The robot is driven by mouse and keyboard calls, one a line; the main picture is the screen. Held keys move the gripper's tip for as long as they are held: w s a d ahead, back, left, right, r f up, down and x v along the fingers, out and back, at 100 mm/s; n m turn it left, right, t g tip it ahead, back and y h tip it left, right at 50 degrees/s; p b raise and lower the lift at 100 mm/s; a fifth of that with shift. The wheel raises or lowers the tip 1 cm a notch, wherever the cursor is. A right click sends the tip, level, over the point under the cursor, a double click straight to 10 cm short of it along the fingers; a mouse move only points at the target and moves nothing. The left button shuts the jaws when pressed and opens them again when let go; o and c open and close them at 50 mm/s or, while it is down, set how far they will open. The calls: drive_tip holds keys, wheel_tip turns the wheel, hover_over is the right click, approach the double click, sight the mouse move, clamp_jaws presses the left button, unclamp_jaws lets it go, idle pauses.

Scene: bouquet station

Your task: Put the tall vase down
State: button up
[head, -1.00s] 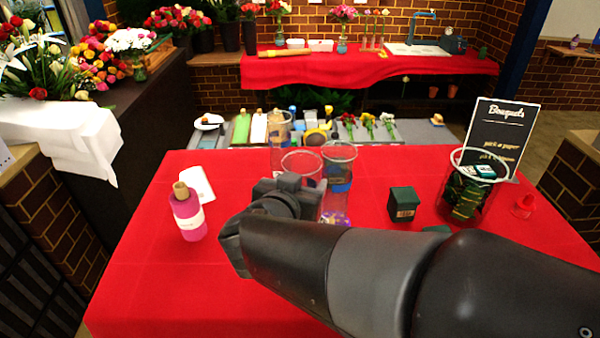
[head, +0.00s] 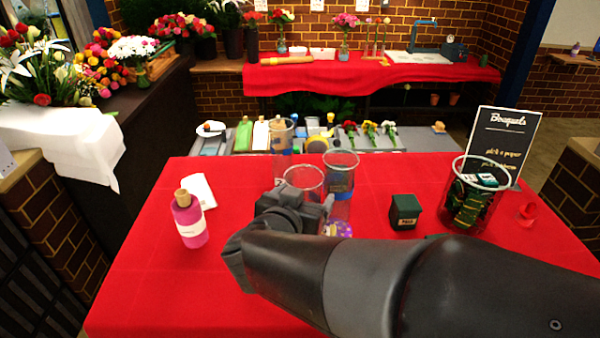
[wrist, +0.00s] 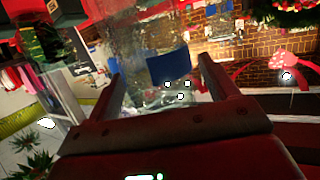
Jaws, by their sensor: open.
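Clear glass vases stand on the red table beyond my gripper. One with a blue band (head: 340,182) is at the right, another (head: 282,138) is farther back, and a wider-looking one (head: 304,178) is between them, partly hidden by my wrist. I cannot tell for sure which is the tall vase. In the wrist view, clear glass with a blue band (wrist: 168,67) shows between and beyond the spread fingers of my gripper (wrist: 162,78). The fingers are open, and no grip on the glass shows. In the head view my wrist hides the fingers.
A pink bottle with a cork (head: 189,218) stands at the left by a white card (head: 199,190). To the right are a dark green box (head: 404,211), a glass jar of ribbon spools (head: 470,195) and a black sign (head: 503,140). The front left of the table (head: 170,290) is clear.

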drive_tip(key=v, duration=1.2)
drive_tip(key=shift+r, duration=0.2)
drive_tip(key=w+a+r+y, duration=0.1)
drive_tip(key=w+a+y, duration=0.4)
drive_tip(key=y, duration=0.5)
drive_tip(key=s+d+f+n+g+h, duration=0.1)
drive_tip(key=s+d+f+g, duration=0.1)
drive_tip(key=d, duration=0.5)
drive_tip(key=s+d+f+n+g+h, duration=0.1)
drive_tip(key=s+d+f+g+h, duration=0.1)
drive_tip(key=d, duration=0.5)
drive_tip(key=s+d+f+n+g+h, duration=0.1)
drive_tip(key=s+d+f+n+g, duration=0.1)
drive_tip(key=s+d+g, duration=0.2)
drive_tip(key=d, duration=0.3)
drive_tip(key=shift+s+d+f+h, duration=0.25)
drive_tip(key=shift+d+h, duration=0.15)
drive_tip(key=shift+o, duration=0.2)
